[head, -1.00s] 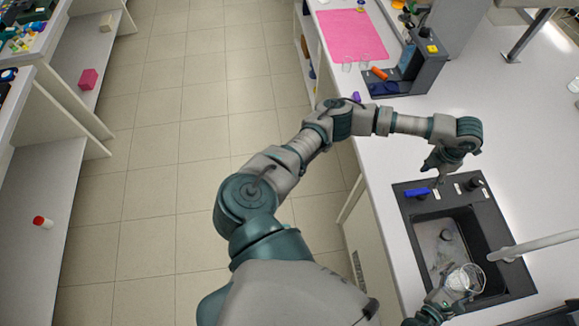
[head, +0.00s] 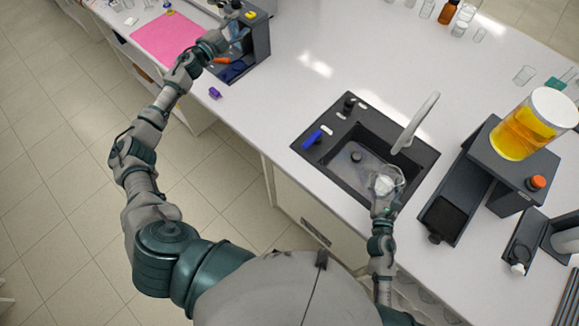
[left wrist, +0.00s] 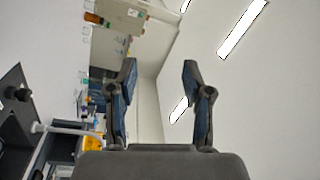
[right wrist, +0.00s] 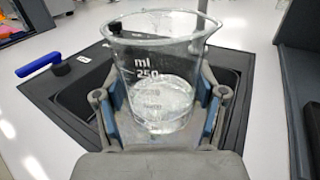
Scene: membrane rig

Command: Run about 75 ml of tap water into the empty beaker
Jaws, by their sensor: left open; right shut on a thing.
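The clear glass beaker (head: 388,180) is held over the right part of the dark sink (head: 428,160), close below the tip of the tap spout (head: 418,120). My right gripper (head: 384,194) is shut around it. In the right wrist view the beaker (right wrist: 150,50) stands roughly upright between the fingers. Clear liquid shows in its lower part, below the 250 mark; the exact level is hard to read. No stream from the spout is visible. A blue lever (head: 312,139) sits on the sink's left rim. My left gripper (head: 236,35) is open and empty, far from the sink.
A dark stand (head: 255,50) and a pink mat (head: 168,42) lie near my left gripper. A purple item (head: 215,92) lies on the counter. A yellow-filled container (head: 522,130) stands on a dark unit right of the sink.

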